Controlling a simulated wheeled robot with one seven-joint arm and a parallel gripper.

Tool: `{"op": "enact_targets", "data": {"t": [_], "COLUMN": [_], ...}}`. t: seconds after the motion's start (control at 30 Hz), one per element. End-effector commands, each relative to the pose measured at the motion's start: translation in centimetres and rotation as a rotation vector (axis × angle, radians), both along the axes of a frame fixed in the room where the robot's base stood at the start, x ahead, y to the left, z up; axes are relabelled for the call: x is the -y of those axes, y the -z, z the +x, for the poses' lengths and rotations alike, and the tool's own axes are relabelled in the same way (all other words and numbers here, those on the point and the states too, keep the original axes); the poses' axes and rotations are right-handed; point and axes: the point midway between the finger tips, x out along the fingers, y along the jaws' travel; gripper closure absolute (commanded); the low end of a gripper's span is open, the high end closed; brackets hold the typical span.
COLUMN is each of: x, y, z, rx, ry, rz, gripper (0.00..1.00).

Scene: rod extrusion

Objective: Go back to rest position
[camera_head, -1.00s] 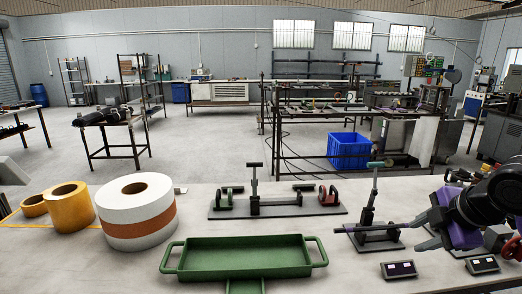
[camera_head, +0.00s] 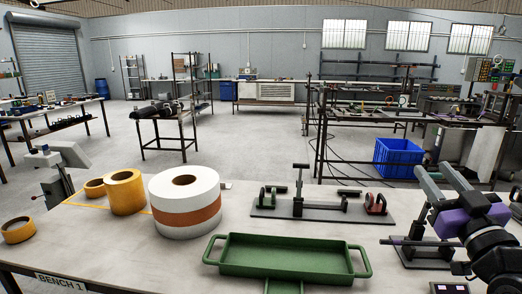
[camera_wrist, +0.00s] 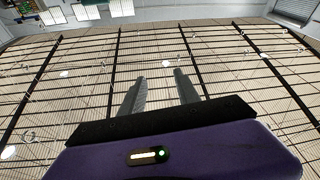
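My gripper (camera_head: 437,180) is at the right edge of the head view, raised over the bench with its grey fingers pointing up. In the wrist view its two fingers (camera_wrist: 160,88) stand apart with nothing between them, against the ceiling. Below it in the head view, a small clamp fixture (camera_head: 425,257) with a thin bar across it stands on the bench, partly hidden by my arm. A longer clamp fixture (camera_head: 320,213) with green and red parts stands left of it. A green tray (camera_head: 285,258) with two handles looks empty.
A large white and orange roll (camera_head: 185,207) and several yellow rolls (camera_head: 126,192) stand on the left of the bench (camera_head: 135,262). A small dark-screened device (camera_head: 450,288) lies at the lower right. A blue crate (camera_head: 398,158) is on the floor behind.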

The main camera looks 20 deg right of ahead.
Motion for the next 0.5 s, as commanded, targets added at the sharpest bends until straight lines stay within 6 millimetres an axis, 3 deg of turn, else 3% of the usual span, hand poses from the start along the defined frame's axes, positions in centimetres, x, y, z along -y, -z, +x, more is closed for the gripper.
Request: {"op": "enact_targets", "data": {"t": [0.2, 0.5], "x": [-4.5, -12.2], "y": [4.5, 12.2], "z": [-1.4, -5.3], "rx": [0.172, 0.218], "ry": [0.015, 0.02], "rz": [0.187, 0.344], "gripper": [0.62, 0.62]}}
